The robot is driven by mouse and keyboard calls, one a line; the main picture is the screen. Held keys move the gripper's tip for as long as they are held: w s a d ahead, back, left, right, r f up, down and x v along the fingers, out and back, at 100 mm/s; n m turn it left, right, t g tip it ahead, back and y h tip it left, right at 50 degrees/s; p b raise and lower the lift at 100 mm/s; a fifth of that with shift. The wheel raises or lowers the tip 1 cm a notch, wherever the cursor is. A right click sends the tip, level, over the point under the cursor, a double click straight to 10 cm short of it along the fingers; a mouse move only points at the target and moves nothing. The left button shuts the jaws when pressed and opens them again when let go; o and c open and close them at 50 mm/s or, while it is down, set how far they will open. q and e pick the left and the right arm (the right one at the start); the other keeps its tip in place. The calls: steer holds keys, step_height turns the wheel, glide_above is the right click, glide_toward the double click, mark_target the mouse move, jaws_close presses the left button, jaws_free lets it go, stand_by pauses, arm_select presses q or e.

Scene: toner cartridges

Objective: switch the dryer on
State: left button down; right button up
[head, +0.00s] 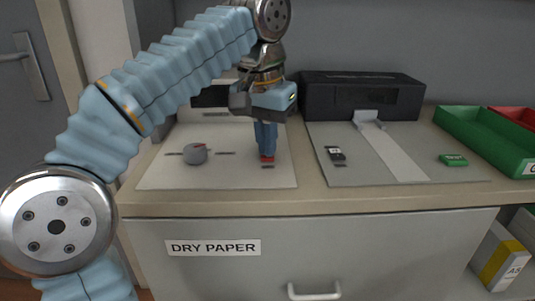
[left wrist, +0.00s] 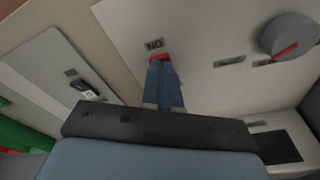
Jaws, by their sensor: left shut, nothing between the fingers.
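A pale control panel (head: 215,176) lies on the counter at the left. My left gripper (head: 266,152) points down over its right part with its blue fingers shut and empty. Right at the fingertips is a small red part (head: 267,158), likely the switch, mostly covered by the fingers. It also shows in the left wrist view (left wrist: 158,57), beside an upside-down "ON" label (left wrist: 154,44). I cannot tell whether the fingers touch or press it. A grey knob (head: 195,154) with a red pointer stands to the left; it also shows in the left wrist view (left wrist: 288,37). My right gripper is not in view.
A second grey panel (head: 320,170) on the right holds a small black switch (head: 336,155), a pale strip (head: 392,150) and a green block (head: 453,159). A black machine (head: 362,95) stands behind. A green tray (head: 490,138) is at far right. A "DRY PAPER" drawer (head: 330,240) is below.

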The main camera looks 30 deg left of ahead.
arm_select(q)
steer(key=shift+f, duration=0.25)
step_height(320, 180, up, 3)
steer(key=p, duration=0.3)
steer(key=shift+r, duration=2.05)
